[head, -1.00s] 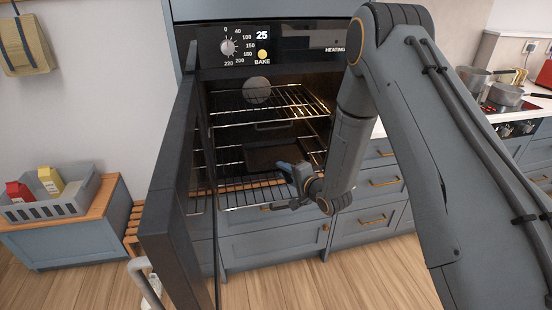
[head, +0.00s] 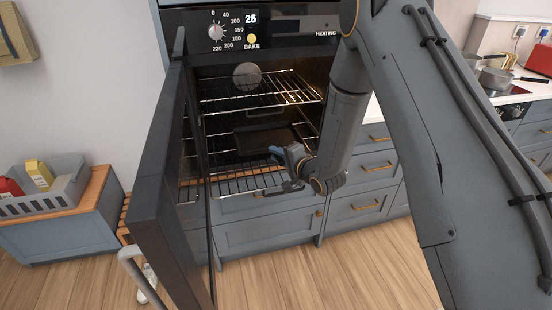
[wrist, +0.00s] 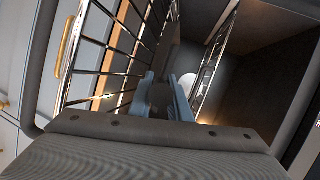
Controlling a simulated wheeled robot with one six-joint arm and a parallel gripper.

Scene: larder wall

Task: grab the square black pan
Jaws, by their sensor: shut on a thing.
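The square black pan (head: 252,143) shows as a dark flat shape inside the open oven, between the wire racks. My gripper (head: 276,151) reaches into the oven from the right, with its blue fingers at the pan's near right side. In the wrist view the fingers (wrist: 165,98) are close together on a dark piece, which I take to be the pan's edge or handle. Most of the pan is lost in the dark there, so its exact contact with the rack cannot be told.
The oven door (head: 172,190) stands open at the left of my gripper. A wire rack (head: 262,92) lies above the pan and a lower rack (head: 240,186) below it. A grey crate (head: 45,203) stands at far left. Floor in front is free.

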